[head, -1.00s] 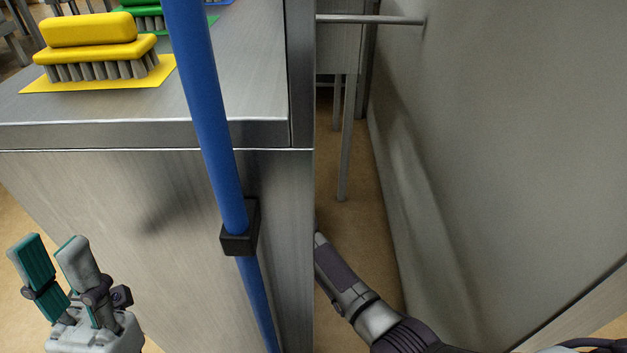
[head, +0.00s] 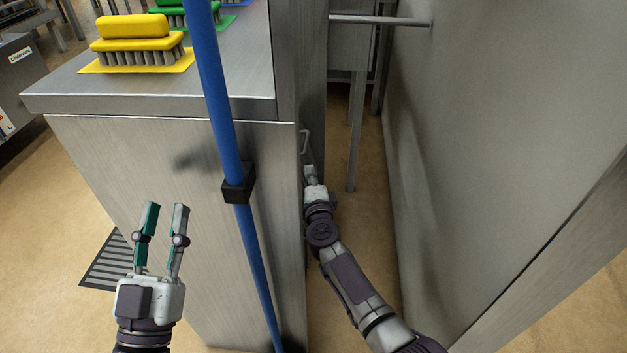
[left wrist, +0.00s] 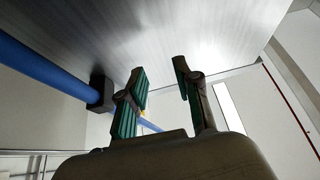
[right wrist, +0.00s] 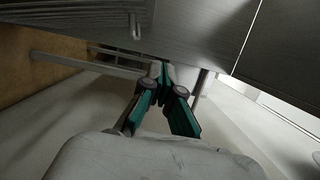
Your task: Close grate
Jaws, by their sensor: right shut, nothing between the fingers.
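In the head view a small handle (head: 304,143) stands out from the right side of the steel cabinet (head: 250,150). In the right wrist view a similar handle (right wrist: 135,28) shows at the top, beside a dark ribbed panel (right wrist: 60,12) that may be the grate; how far it is open I cannot tell. My right gripper (head: 310,170) is in the gap beside the cabinet, just below the handle in the picture. Its fingers are shut and empty (right wrist: 161,75). My left gripper (head: 165,208) is open and empty in front of the cabinet.
A blue pole (head: 222,115) with a black bracket (head: 238,184) runs down the cabinet front. Brushes (head: 137,45) lie on top. A large grey panel (head: 490,110) bounds the gap on the right. A dark slatted floor piece (head: 104,265) lies at left.

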